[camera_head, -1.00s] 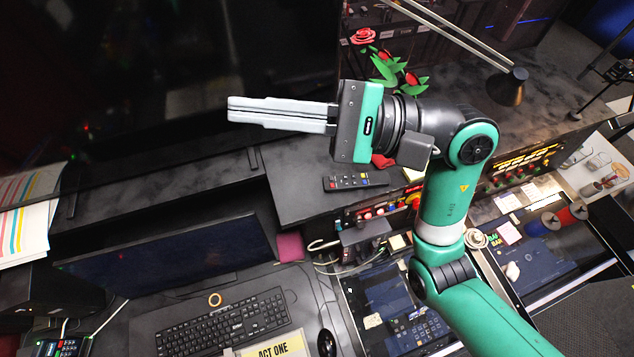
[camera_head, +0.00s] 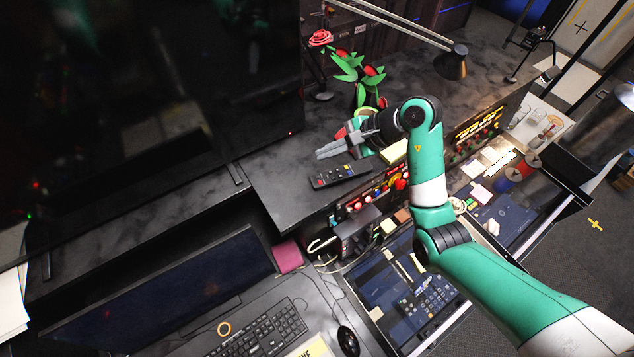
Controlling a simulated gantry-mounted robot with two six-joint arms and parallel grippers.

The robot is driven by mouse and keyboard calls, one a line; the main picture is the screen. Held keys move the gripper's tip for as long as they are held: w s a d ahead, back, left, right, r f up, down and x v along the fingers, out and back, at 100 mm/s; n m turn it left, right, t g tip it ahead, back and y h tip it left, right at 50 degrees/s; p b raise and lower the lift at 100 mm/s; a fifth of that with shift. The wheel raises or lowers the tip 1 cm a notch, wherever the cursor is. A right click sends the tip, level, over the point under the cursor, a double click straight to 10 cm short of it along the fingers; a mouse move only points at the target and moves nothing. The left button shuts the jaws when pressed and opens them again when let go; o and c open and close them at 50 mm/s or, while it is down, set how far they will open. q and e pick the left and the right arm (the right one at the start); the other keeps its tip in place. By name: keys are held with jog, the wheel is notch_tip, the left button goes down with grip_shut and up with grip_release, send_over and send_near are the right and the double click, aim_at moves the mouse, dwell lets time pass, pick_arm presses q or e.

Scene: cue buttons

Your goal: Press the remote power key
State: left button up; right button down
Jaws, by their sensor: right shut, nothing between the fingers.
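The remote (camera_head: 341,175) is black with small coloured keys and lies on the dark raised shelf in the middle of the view. I cannot tell which key is the power key at this size. My right gripper (camera_head: 322,154) is shut and empty. Its fingers point left, and its tips show just above the remote's left half in the picture, apart from it. The remote's face is mostly uncovered. My left gripper is not in view.
A potted plant (camera_head: 358,75) with red flowers stands behind my right gripper. A large dark screen (camera_head: 150,80) fills the upper left. A panel of lit buttons (camera_head: 372,196) runs along the shelf's front edge. A keyboard (camera_head: 262,325) and mouse (camera_head: 348,341) lie below.

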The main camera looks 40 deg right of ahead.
jog(key=b, duration=0.7)
send_over(320, 182)
jog(key=f, duration=0.5)
jog(key=s+d+f, duration=0.1)
jog(key=f, duration=0.2)
jog(key=shift+f, duration=0.4)
dwell(1.1)
jog(key=shift+f+b, duration=0.35)
jog(key=shift+f, duration=0.05)
jog(key=shift+f, duration=0.3)
jog(key=shift+r, duration=0.1)
dwell(0.3)
jog(key=shift+r+p, duration=0.6)
jog(key=shift+r, duration=0.05)
